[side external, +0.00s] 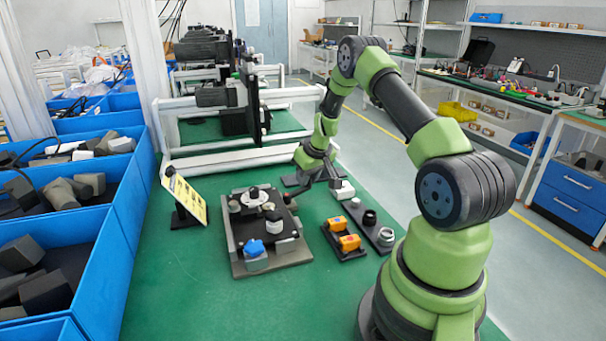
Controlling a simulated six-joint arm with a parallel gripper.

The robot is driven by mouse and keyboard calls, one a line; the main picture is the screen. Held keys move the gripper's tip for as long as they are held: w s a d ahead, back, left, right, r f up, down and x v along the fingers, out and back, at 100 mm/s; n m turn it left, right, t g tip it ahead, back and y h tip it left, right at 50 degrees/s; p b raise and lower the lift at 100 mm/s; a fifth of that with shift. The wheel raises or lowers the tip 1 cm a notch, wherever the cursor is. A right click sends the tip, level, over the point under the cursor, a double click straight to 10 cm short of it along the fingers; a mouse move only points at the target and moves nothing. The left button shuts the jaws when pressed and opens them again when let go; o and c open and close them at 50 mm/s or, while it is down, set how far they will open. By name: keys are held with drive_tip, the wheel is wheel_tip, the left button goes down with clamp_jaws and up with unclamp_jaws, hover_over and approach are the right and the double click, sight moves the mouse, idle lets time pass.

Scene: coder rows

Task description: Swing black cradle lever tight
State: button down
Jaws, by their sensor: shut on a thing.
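A dark fixture plate (277,247) in a grey frame lies on the green bench at the middle of the side external view. It carries several round parts, a blue-topped piece (255,246) and a white-topped black cylinder (273,222). My gripper (312,186) is low at the far right corner of the fixture. Its jaws are shut on a small dark thing, mostly hidden by the fingers and wrist. I cannot tell for sure whether this is the black cradle lever or how the lever is turned.
A black tray with orange blocks (348,243) and a grey plate with round parts (385,238) lie right of the fixture. A yellow sign (187,197) stands to its left. Blue bins (137,184) line the left edge. The front green bench (190,300) is clear.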

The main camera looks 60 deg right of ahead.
drive_tip(key=shift+s+a+m+h, duration=0.25)
drive_tip(key=shift+s+m+h, duration=0.2)
drive_tip(key=shift+m, duration=0.55)
drive_tip(key=shift+s+g, duration=0.1)
drive_tip(key=shift+g, duration=0.2)
drive_tip(key=c, duration=0.9)
unclamp_jaws()
drive_tip(key=shift+c, duration=0.2)
drive_tip(key=v, duration=1)
drive_tip(key=shift+d, duration=0.1)
